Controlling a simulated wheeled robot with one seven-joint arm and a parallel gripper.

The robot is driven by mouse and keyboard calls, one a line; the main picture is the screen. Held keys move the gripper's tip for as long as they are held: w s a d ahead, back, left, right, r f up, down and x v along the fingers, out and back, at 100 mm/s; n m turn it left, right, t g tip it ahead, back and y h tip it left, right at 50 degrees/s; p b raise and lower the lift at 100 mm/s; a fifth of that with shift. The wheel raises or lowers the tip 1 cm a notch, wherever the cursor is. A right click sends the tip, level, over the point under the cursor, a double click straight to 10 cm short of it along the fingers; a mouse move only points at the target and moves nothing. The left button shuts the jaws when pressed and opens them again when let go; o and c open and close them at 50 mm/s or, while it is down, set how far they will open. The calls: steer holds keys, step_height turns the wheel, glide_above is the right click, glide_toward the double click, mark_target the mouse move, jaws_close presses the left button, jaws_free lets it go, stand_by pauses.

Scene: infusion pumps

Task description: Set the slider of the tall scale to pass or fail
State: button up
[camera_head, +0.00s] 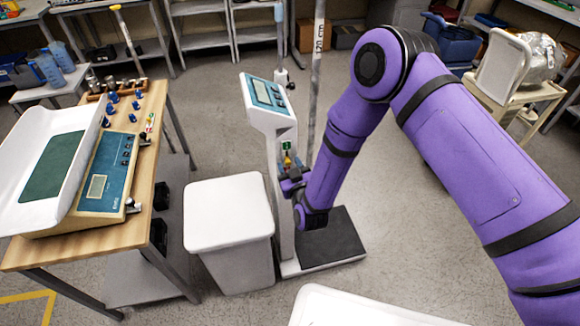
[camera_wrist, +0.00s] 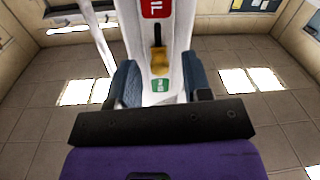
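The tall scale (camera_head: 271,110) stands on the floor, with a blue-framed display on top of its white column and a dark platform (camera_head: 332,240) at its foot. On the column, the green label (camera_head: 286,146) is above the yellow-orange slider (camera_head: 287,160). The wrist view appears upside down: the slider (camera_wrist: 159,62) sits close to the green label (camera_wrist: 161,86), with the red label (camera_wrist: 158,8) at the slot's other end, partly cut off. My gripper (camera_wrist: 162,82) is open, its fingers apart on either side of the column front. Contact with the slider cannot be told.
A white bin (camera_head: 228,215) stands left of the column. A wooden table (camera_head: 140,215) with a baby scale (camera_head: 100,185) and weights is further left. A pale surface (camera_head: 350,310) lies at the front edge. Floor right of the platform is clear.

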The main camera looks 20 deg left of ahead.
mark_target(286, 150)
jaws_close()
steer(key=shift+r, duration=1.95)
steer(key=shift+o, duration=0.2)
jaws_free()
steer(key=v, duration=1)
steer(key=shift+s+d, duration=0.25)
steer(key=shift+s, duration=0.05)
